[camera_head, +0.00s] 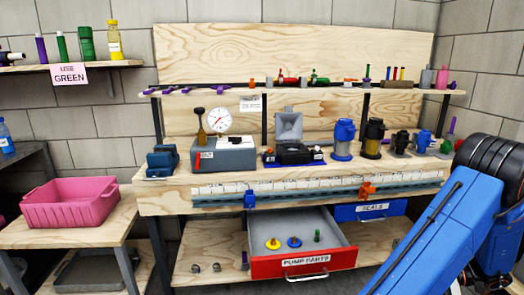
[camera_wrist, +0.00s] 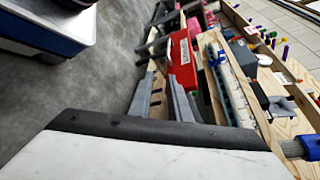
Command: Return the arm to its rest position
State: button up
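My gripper (camera_wrist: 160,88) shows in the wrist view as two grey fingers with a gap between them. It is open, and I see nothing held in the gap. It is in the air beside the workbench; in the wrist view the bench lies beyond and to the right of the fingers, tilted. In the head view my blue arm rises at the lower right, and my gripper is out of that view.
The red pump parts drawer (camera_head: 304,263) stands open with several small parts inside. The blue seals drawer (camera_head: 371,210) is beside it. Pumps and a pressure gauge (camera_head: 218,120) crowd the workbench (camera_head: 160,203). A pink bin (camera_head: 70,203) stands on the left table. Grey floor (camera_wrist: 85,75) looks clear.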

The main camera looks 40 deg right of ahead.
jog(key=w+a+r+n+g+h, duration=0.1)
jog(key=w+a+r+n+g, duration=0.4)
jog(key=w+a, duration=0.55)
jog(key=w+a+r+n+g+h, duration=0.2)
jog(key=w+a+r+g, duration=0.4)
jog(key=w+a, duration=0.45)
jog(key=a+r+n+t+h, duration=0.2)
jog(key=a+r+n+h, duration=0.1)
jog(key=a, duration=0.9)
jog(key=a+r+n+t+h, duration=0.2)
jog(key=a+r+n+h, duration=0.2)
jog(key=a, duration=0.9)
jog(key=shift+w+n, duration=0.3)
jog(key=shift+n, duration=0.8)
jog(key=shift+d+r, duration=0.1)
